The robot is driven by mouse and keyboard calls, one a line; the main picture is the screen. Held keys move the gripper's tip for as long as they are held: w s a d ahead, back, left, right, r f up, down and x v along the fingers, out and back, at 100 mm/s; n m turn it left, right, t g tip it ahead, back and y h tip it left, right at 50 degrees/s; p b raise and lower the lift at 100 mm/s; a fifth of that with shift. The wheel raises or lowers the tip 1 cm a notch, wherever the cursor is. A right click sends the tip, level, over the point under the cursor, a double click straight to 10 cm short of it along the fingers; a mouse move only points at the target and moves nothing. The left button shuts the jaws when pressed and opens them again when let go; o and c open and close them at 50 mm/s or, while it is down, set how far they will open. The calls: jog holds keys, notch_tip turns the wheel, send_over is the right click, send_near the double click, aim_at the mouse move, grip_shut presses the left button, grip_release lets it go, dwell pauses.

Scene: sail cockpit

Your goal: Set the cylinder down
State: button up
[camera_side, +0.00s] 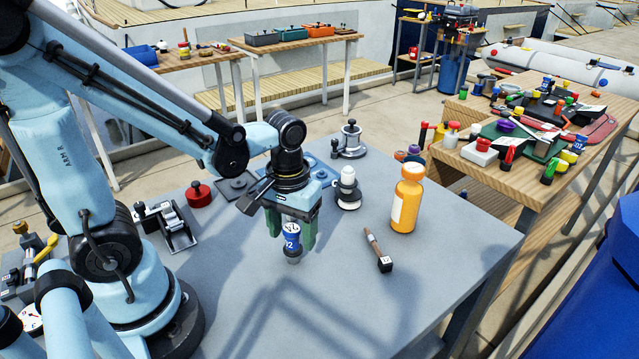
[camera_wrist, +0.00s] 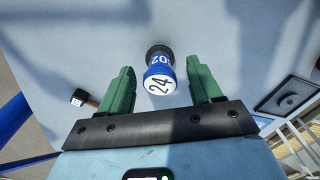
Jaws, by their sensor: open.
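The cylinder (camera_side: 291,240) is small, with a blue and white body marked with numbers and a grey lower end. It stands upright on the grey table, between the fingers of my gripper (camera_side: 294,236). In the wrist view the cylinder (camera_wrist: 159,76) shows its white top marked 24, with a gap to each green finger of my gripper (camera_wrist: 162,82). My gripper is open around it and points down. Its fingers partly frame the cylinder in the side view. Whether its base touches the table fully is hard to tell.
An orange bottle (camera_side: 407,198) and a brush-like tool (camera_side: 377,250) are to the right on the grey table (camera_side: 420,285). A white-topped fitting (camera_side: 348,188) stands behind. A red knob (camera_side: 199,194) and a metal clamp (camera_side: 165,226) are to the left. The table's front is clear.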

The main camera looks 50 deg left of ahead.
aim_at(298, 226)
notch_tip(298, 226, up, 8)
jog(key=shift+r, duration=0.1)
jog(key=shift+w+m+t, duration=0.2)
jog(key=shift+m+t, duration=0.5)
jog(key=shift+t, duration=0.3)
jog(key=m+t, duration=0.1)
jog(key=w+m+t, duration=0.1)
jog(key=shift+r+t, duration=0.1)
jog(key=shift+t, duration=0.2)
jog(key=m+t, duration=0.1)
jog(key=w+m+t, duration=0.1)
jog(key=shift+r+t, duration=0.3)
jog(key=shift+r, duration=0.05)
